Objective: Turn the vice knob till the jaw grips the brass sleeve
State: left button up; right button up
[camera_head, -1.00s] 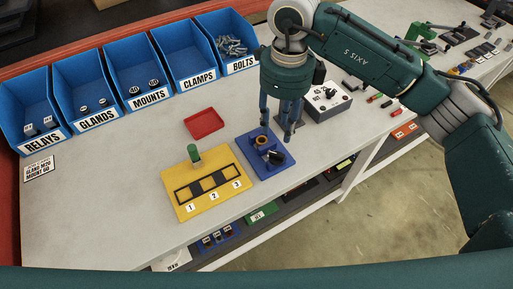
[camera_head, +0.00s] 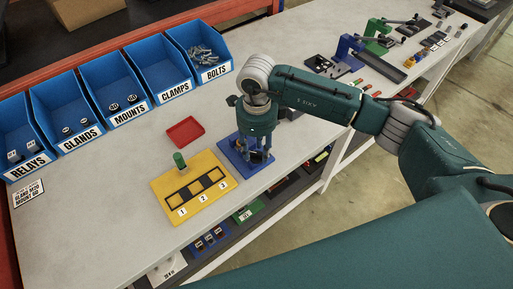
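The blue vice base (camera_head: 236,154) lies on the bench to the right of the yellow board. My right gripper (camera_head: 259,158) points down over the vice, with its fingers at the vice's right part. The fingers and wrist hide the knob, the jaw and the brass sleeve. I cannot tell whether the fingers touch the knob or how far they are closed. My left gripper is not in view.
Blue bins (camera_head: 112,84) line the back. The bench's front edge is close to the vice.

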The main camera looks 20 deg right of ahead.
jog(key=shift+f, duration=0.45)
jog(key=shift+c, duration=0.5)
grip_shut()
jog(key=shift+w+f+m+b, duration=0.1)
jog(key=shift+f+m+b, duration=0.1)
jog(key=shift+m+b, duration=0.6)
jog(key=shift+r+m+b, duration=0.15)
jog(key=shift+m+b, duration=0.25)
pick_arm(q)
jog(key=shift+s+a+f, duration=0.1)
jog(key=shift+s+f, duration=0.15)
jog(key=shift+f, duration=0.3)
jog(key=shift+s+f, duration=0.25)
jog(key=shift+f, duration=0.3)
